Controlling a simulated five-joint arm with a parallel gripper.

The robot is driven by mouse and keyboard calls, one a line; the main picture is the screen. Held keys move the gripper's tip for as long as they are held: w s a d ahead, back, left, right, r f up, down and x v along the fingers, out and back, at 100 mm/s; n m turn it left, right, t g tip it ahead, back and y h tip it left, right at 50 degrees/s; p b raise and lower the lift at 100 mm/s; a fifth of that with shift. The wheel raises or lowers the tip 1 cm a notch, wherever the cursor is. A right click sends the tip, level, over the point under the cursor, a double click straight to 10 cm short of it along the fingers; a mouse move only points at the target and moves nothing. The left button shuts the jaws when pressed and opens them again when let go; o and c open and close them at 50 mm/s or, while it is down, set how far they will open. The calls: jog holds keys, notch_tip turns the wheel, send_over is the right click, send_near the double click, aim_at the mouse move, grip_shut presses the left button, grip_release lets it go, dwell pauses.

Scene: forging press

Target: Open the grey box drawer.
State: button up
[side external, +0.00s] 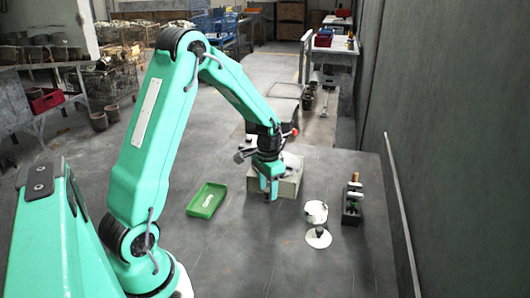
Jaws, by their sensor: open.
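The grey box (290,186) stands on the dark table, right of the green tray, pale grey with its top partly covered by my arm. My gripper (269,197) points down at the box's near side, in front of it in this view. Its fingers are open. They hide part of the box's front, so I cannot tell whether the drawer is shut or whether the fingers touch it.
A green tray (206,201) with a small pale item lies left of the box. A white cup-like stand (317,222) and a black holder (352,207) with upright tools stand to the right. The table's front is clear. A grey wall (450,130) rises at right.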

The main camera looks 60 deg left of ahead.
grip_shut()
jog(key=shift+s+d, duration=3.6)
jog(key=shift+d, duration=0.05)
grip_release()
jog(key=shift+r, duration=0.15)
